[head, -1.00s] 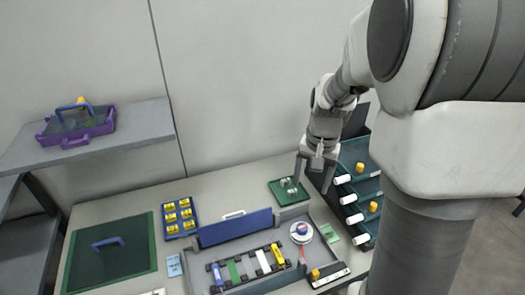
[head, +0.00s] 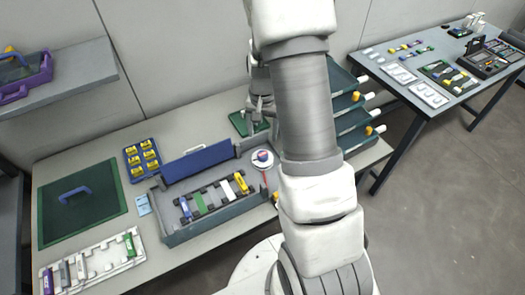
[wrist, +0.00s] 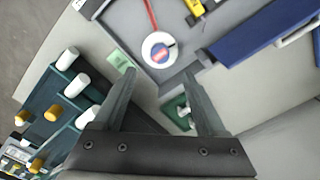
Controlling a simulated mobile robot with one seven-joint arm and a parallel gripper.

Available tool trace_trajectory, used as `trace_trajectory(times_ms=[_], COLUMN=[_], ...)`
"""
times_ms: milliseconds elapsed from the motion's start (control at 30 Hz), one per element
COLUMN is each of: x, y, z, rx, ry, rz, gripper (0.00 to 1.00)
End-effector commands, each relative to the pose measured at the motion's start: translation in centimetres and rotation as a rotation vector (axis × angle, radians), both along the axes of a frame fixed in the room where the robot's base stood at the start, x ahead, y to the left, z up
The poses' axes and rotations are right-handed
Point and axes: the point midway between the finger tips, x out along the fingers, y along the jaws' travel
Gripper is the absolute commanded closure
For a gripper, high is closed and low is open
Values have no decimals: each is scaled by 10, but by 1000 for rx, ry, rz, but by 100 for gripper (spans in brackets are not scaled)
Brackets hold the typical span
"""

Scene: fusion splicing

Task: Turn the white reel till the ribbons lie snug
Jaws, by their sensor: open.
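The white reel (head: 262,160) lies flat at the right end of the grey tray (head: 207,229), with a blue and red centre. In the wrist view the reel (wrist: 149,57) appears just beyond my fingertips, apart from them. A red ribbon (wrist: 151,14) runs from its rim; other ribbons are not clear. My gripper (wrist: 158,74) is open and empty, its two fingers spread. In the head view my gripper (head: 258,113) hangs near the small green pad behind the reel, partly hidden by my arm.
The blue lid (head: 198,160) stands raised along the tray's back. Colored blocks (head: 204,203) lie in the tray. A teal rack (head: 351,125) with white and yellow knobs stands right of my gripper. A pale green card (wrist: 121,60) lies beside the tray. A second table (head: 440,60) is at the right.

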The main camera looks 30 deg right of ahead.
Motion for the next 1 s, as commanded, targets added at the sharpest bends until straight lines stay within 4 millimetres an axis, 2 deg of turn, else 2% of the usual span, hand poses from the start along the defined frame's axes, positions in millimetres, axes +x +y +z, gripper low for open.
trace_trajectory(times_ms=[33,200,400,600,900,933,1000], x=[-2,-1,-1,0,0,0,0], y=[0,0,0,0,0,0,0], z=[-14,-48,-78,-93,-95,-95,-95], rx=[2,1,1,1,1,1,1], ry=[6,3,3,1,-1,-1,-1], rz=[-1,-2,-1,0,0,0,0], gripper=[26,26,26,26,26,28,40])
